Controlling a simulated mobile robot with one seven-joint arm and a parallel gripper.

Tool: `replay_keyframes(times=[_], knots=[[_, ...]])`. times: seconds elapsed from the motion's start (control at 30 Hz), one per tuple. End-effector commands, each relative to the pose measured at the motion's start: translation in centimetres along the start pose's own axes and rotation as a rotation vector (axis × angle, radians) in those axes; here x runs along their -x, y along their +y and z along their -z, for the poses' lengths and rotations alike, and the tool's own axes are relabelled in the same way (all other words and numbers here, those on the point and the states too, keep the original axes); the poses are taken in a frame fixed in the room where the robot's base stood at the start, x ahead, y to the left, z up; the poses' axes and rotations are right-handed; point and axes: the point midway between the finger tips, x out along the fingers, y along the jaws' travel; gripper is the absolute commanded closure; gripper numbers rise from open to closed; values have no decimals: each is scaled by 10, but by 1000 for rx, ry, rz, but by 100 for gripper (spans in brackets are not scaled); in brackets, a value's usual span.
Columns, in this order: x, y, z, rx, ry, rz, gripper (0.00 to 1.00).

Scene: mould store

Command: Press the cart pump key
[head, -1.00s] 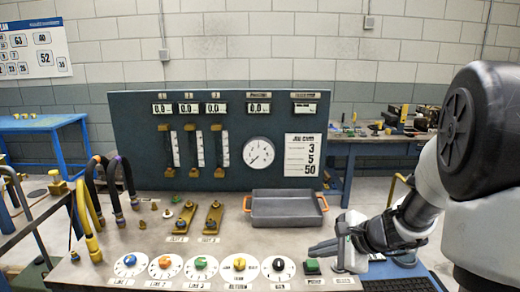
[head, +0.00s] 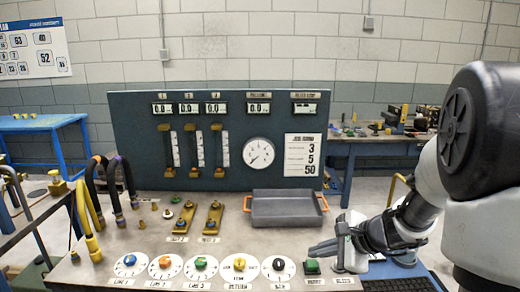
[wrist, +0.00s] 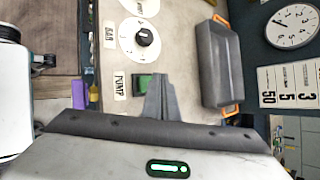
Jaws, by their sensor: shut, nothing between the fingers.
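The pump key is a green square button (head: 312,266) on the front right of the cart top, with a label below it that reads PUMP in the wrist view. It also shows in the wrist view (wrist: 144,82), partly covered by my fingers. My gripper (head: 313,250) is shut and empty, its fingers pointing left. In the head view its tips are just behind and above the key. In the wrist view the fingers (wrist: 159,86) stand right beside the key. The key looks fully raised in neither view clearly, and I cannot tell whether they touch.
A black-knobbed dial (head: 278,265) is left of the key, with more coloured dials beyond. A grey tray (head: 288,212) with orange handles lies behind my gripper. The blue gauge panel (head: 228,105) stands at the back. Hoses (head: 92,205) rise at the left.

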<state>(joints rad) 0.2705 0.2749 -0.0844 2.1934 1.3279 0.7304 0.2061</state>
Motion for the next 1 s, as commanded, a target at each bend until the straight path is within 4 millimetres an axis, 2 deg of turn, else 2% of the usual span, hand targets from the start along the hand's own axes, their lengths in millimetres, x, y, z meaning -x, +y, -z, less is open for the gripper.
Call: replay_keyframes(times=[1.0], knots=[[-6, 4, 4, 0, 0, 0, 100]])
